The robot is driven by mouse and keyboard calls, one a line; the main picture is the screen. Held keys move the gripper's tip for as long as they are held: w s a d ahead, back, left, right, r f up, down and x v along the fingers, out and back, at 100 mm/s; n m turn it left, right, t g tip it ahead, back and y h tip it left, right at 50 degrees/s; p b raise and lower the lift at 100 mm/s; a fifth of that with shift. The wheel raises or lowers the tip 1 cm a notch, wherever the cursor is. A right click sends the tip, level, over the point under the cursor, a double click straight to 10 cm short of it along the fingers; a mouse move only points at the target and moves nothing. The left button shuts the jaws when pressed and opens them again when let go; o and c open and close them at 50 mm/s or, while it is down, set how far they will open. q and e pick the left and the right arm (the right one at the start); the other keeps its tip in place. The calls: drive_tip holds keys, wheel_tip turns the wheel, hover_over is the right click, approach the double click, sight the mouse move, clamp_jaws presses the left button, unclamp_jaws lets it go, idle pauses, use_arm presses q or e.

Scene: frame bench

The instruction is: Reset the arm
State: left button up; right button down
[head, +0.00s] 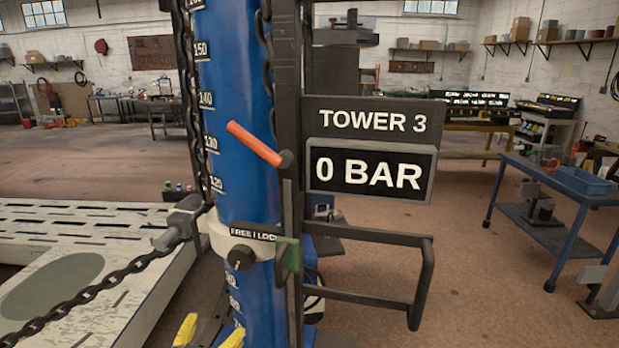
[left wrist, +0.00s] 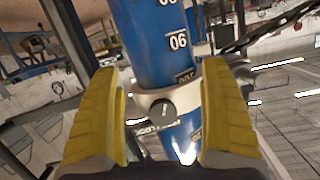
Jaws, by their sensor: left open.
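The blue tower (head: 235,75) stands upright with a white number scale. Its pale collar (head: 222,238) carries a dark knob (head: 241,258) under a label reading FREE and LOCK. An orange-handled lever (head: 254,144) slants across the tower above the collar. My left gripper (head: 210,333) shows only its yellow fingertips at the bottom edge, below the collar. In the left wrist view my left gripper (left wrist: 160,75) is open and empty, its fingers apart on either side of the picture. The knob (left wrist: 161,109) shows between them, farther off. My right gripper is not in view.
A sign (head: 368,122) reads TOWER 3 and 0 BAR. A black bar handle (head: 424,285) juts out right. A blue table (head: 560,180) stands farther right.

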use_arm(q)
drive_tip(key=s+a+f+m+g+y, duration=0.2)
drive_tip(key=s+a+f+g+y, duration=0.15)
drive_tip(key=s+f, duration=0.7)
drive_tip(key=s+a+f+m+g+y, duration=0.2)
drive_tip(key=s+a+f+g, duration=0.25)
drive_tip(key=s+f, duration=0.6)
drive_tip(key=s+d+f+g+h, duration=0.1)
drive_tip(key=s+d+f+h, duration=0.15)
drive_tip(key=f, duration=1.25)
drive_tip(key=s+d+f+g+h, duration=0.1)
drive_tip(key=s+d+f+g, duration=0.15)
drive_tip(key=f, duration=1.35)
drive_tip(key=s+f+n+g+h, duration=0.1)
drive_tip(key=s+f+n+g, duration=0.1)
drive_tip(key=s+f, duration=1.7)
drive_tip(key=shift+s+n, duration=0.6)
drive_tip(key=shift+s, duration=0.5)
